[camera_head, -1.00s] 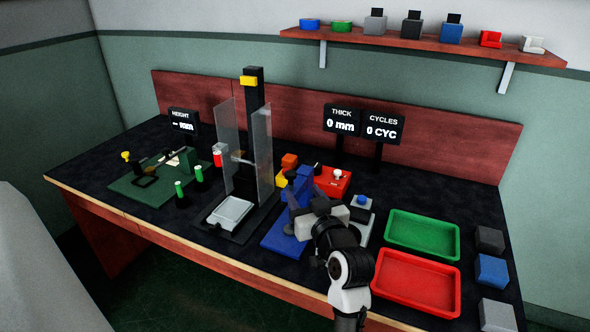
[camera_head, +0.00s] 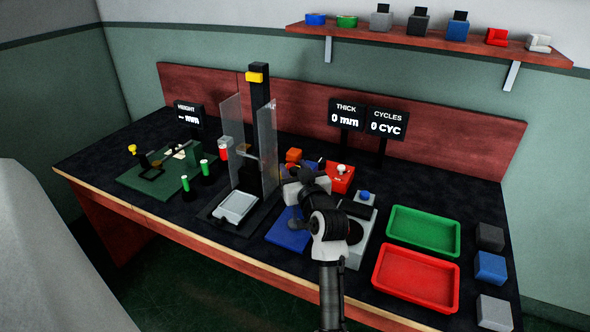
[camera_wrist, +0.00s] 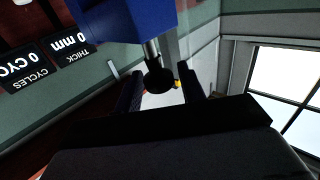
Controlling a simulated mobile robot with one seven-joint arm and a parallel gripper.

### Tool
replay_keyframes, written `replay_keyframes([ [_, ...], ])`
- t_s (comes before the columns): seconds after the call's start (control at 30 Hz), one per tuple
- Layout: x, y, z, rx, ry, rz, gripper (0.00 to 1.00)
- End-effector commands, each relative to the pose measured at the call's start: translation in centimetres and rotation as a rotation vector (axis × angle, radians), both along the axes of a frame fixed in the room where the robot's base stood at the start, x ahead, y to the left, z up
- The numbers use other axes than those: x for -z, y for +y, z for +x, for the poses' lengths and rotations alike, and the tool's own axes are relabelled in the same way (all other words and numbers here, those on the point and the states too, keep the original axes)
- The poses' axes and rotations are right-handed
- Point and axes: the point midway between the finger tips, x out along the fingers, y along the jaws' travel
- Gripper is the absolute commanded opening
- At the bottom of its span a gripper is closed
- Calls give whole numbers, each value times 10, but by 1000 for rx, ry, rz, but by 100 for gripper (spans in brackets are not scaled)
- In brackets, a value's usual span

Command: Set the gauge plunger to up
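The thickness gauge shows its blue base (camera_head: 288,228) in the head view; my arm hides most of its upper part. In the wrist view its blue body (camera_wrist: 122,16) is close, at the top. A short metal rod with a round black knob (camera_wrist: 159,80) sticks out of that body, apparently the plunger. My gripper (camera_wrist: 162,88) is open, with its two dark fingers apart on either side of the knob. I cannot tell whether they touch it. In the head view my gripper (camera_head: 305,183) is over the gauge. The THICK display (camera_head: 345,115) reads 0 mm.
A tall stand with clear guards (camera_head: 266,145) is left of the gauge. A red box with a white knob (camera_head: 340,178) is behind; a grey unit with a blue button (camera_head: 365,197) is right. Green (camera_head: 442,212) and red (camera_head: 452,297) trays lie farther right.

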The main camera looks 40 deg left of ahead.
Motion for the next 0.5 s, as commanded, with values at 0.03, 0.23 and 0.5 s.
replay_keyframes([
  [0.03,0,0,0,0,0,0,33],
  [0.23,0,0,0,0,0,0,7],
  [0.5,-4,0,0,0,-1,1,0],
])
